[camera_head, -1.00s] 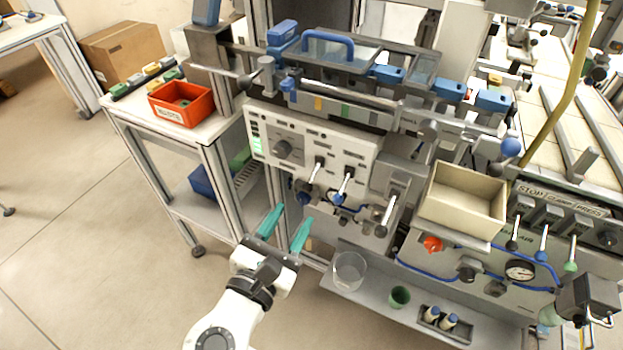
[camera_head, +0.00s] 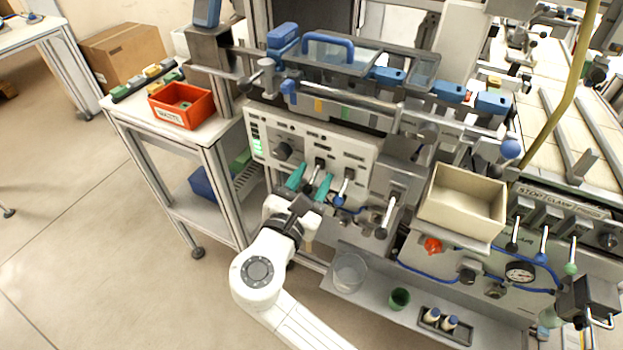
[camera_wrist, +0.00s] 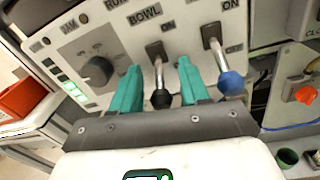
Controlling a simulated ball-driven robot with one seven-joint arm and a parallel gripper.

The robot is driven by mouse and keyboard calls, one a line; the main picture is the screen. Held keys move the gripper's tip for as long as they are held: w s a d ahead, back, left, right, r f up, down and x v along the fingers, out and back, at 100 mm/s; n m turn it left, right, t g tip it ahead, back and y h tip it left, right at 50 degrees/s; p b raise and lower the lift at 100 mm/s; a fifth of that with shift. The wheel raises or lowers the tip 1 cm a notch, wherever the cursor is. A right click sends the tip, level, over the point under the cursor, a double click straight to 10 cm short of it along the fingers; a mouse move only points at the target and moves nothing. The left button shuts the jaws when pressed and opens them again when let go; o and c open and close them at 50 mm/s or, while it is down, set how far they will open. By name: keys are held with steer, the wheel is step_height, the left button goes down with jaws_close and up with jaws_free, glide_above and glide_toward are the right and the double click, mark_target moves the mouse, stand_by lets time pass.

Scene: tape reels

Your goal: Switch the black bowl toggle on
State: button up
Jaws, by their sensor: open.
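The black bowl toggle (camera_wrist: 160,98) shows in the wrist view under the printed word BOWL. Its metal lever points down and ends in a black knob. My gripper (camera_wrist: 158,82) is open, with one teal finger on each side of this lever. I cannot tell whether either finger touches it. In the head view my gripper (camera_head: 310,178) is at the white control panel (camera_head: 335,148), with the black toggle's lever (camera_head: 315,172) between its fingertips. A blue-knobbed toggle (camera_wrist: 231,82) stands just right of the right finger, its lever also pointing down.
A dark rotary knob (camera_wrist: 97,72) is left of the fingers on the panel. A third lever (camera_head: 388,215) stands further right. Below are a shelf with a clear beaker (camera_head: 349,272) and a green cup (camera_head: 399,298). A red bin (camera_head: 182,106) is at left.

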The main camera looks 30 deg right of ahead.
jaws_close()
stand_by(0.4)
